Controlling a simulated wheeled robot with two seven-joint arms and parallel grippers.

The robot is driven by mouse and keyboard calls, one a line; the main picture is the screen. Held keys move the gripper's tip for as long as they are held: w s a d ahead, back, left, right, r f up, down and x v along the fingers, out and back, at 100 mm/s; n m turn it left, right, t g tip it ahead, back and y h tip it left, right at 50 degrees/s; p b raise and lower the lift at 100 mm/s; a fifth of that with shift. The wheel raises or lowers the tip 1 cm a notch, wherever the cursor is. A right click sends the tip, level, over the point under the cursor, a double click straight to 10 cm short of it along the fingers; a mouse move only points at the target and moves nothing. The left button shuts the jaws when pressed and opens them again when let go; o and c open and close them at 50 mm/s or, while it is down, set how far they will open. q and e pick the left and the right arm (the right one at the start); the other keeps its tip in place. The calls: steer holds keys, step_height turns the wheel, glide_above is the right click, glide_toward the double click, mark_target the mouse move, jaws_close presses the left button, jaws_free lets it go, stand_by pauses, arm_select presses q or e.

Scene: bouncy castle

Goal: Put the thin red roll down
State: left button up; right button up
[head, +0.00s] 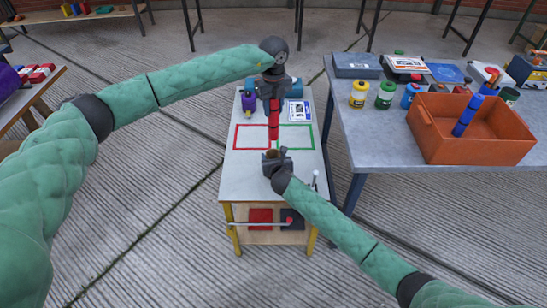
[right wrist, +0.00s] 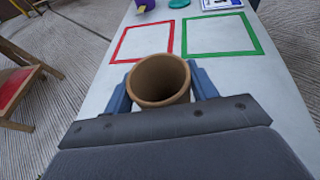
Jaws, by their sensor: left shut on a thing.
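A thin red roll (head: 273,122) hangs upright from my left gripper (head: 272,92), which is shut on its upper part. In the head view the roll's lower end shows over the inner edges of a red outline (head: 236,137) and a green outline (head: 314,138) on the narrow cart top (head: 237,185). The roll does not show in the right wrist view. My right gripper (head: 275,162) is nearer the front of the cart. In the right wrist view its fingers close on both sides of a brown open-topped tube (right wrist: 160,80).
A purple item (head: 248,101), a teal item (head: 295,88) and a printed card (head: 299,111) are at the cart's back. To the right, a table (head: 375,160) carries an orange crate (head: 470,150) with a blue roll (head: 466,116), paint jars and boxes. Both outlines look empty.

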mark_target(273, 124)
steer(key=shift+c, duration=1.4)
arm_select(q)
step_height(273, 124, down, 20)
steer(key=m, duration=0.2)
steer(key=shift+r+m, duration=0.15)
steer(key=shift+m, duration=0.15)
steer(key=shift+f, duration=0.3)
steer(key=shift+s+a+f, duration=0.15)
steer(key=shift+s+f, duration=0.05)
steer(key=shift+f, duration=0.25)
arm_select(e)
steer(key=shift+s+a+r, duration=0.15)
steer(key=shift+r, duration=0.1)
arm_select(q)
steer(key=o, duration=0.7)
steer(key=shift+f, duration=0.15)
steer(key=shift+o, duration=0.2)
steer(key=shift+r, duration=0.65)
step_height(273, 124, up, 13)
steer(key=shift+w+f, duration=0.15)
steer(key=shift+f, duration=0.05)
arm_select(e)
steer(key=shift+d+f, duration=0.2)
steer(key=shift+f, duration=0.15)
